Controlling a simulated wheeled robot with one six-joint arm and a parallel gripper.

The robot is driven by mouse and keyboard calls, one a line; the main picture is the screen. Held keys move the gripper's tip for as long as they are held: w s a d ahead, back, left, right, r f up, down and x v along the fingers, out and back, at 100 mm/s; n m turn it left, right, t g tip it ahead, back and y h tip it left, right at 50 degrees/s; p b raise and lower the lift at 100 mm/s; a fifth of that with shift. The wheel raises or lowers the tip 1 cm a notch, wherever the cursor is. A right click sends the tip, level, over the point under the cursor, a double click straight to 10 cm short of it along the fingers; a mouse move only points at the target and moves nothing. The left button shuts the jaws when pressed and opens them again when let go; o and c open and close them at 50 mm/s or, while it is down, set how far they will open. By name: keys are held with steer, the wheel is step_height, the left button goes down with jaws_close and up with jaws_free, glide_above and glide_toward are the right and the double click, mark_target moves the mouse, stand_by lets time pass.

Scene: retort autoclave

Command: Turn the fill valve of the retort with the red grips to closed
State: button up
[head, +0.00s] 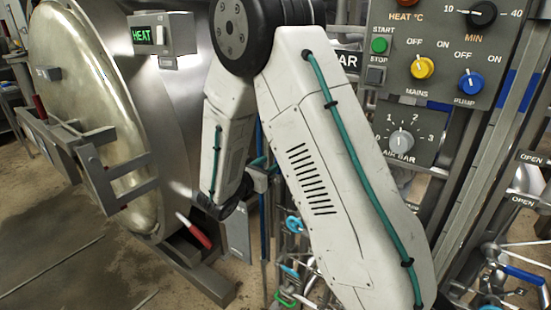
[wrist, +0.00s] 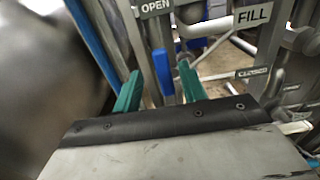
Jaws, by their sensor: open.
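The retort (head: 95,110) with the rounded metal door stands at the left in the head view. It has a dark red grip (head: 40,108) on its door bar and another red grip (head: 196,232) low at its front. In the wrist view a FILL sign (wrist: 253,16) is at the top right and an OPEN sign (wrist: 155,7) left of it. A blue lever (wrist: 163,72) shows upright between and beyond the teal fingers of my gripper (wrist: 160,88). The gripper is open, with nothing visibly held. Contact with the lever cannot be told. The gripper is hidden in the head view.
A control panel (head: 440,45) with knobs and an AIR BAR dial (head: 401,140) is at the upper right. Pipes and another blue lever (head: 523,274) are at the lower right. In the wrist view, pipes crowd the right and a large rounded body (wrist: 45,80) fills the left.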

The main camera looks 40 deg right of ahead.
mark_target(277, 159)
steer(key=x, duration=0.5)
steer(key=shift+d, duration=0.1)
steer(key=shift+s, duration=0.1)
